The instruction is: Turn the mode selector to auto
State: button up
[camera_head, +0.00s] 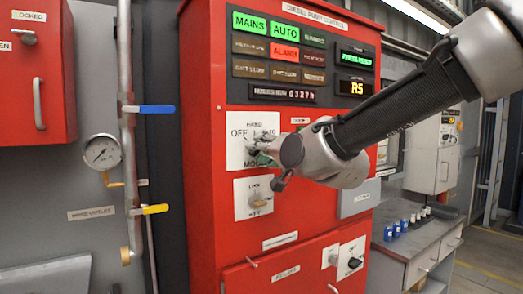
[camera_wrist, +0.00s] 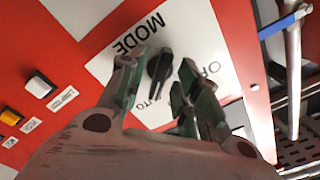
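The mode selector plate (camera_head: 238,150) is a white square on the red panel, marked OFF at left, with MODE below. In the wrist view its black selector knob (camera_wrist: 160,66) shows with its narrow end pointing down, toward the partly covered AUTO lettering. My gripper (camera_wrist: 158,88) is open, its two green-padded fingers on either side of the knob. I cannot tell whether either finger touches it. In the head view my gripper (camera_head: 262,149) is at the plate and hides most of the knob. The AUTO lamp (camera_head: 284,31) is lit green.
A LOCK/KEY switch plate (camera_head: 254,198) sits just below. A pipe with a blue-handled valve (camera_head: 157,109) and a gauge (camera_head: 102,152) stand left of the red cabinet.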

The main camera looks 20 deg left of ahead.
jog(key=v, duration=1.1)
jog(key=shift+d, duration=0.1)
jog(key=s+f+n+g+h, duration=0.2)
jog(key=s+f+n+g, duration=0.25)
jog(key=f, duration=0.55)
jog(key=s+d+f+n+g+h, duration=0.25)
jog(key=d+f, duration=0.25)
jog(key=d, duration=0.3)
jog(key=s+d+f+m+h, duration=0.1)
jog(key=s+d+m+h, duration=0.1)
jog(key=d, duration=1.1)
jog(key=s+d+f+m+h, duration=0.1)
jog(key=s+d+m+h, duration=0.1)
jog(key=d, duration=1.1)
jog(key=s+d+m+h, duration=0.2)
jog(key=d+h, duration=0.3)
jog(key=d, duration=0.9)
jog(key=shift+s+f+m+g, duration=0.3)
jog(key=shift+s+f+m, duration=0.1)
jog(key=shift+s, duration=0.45)
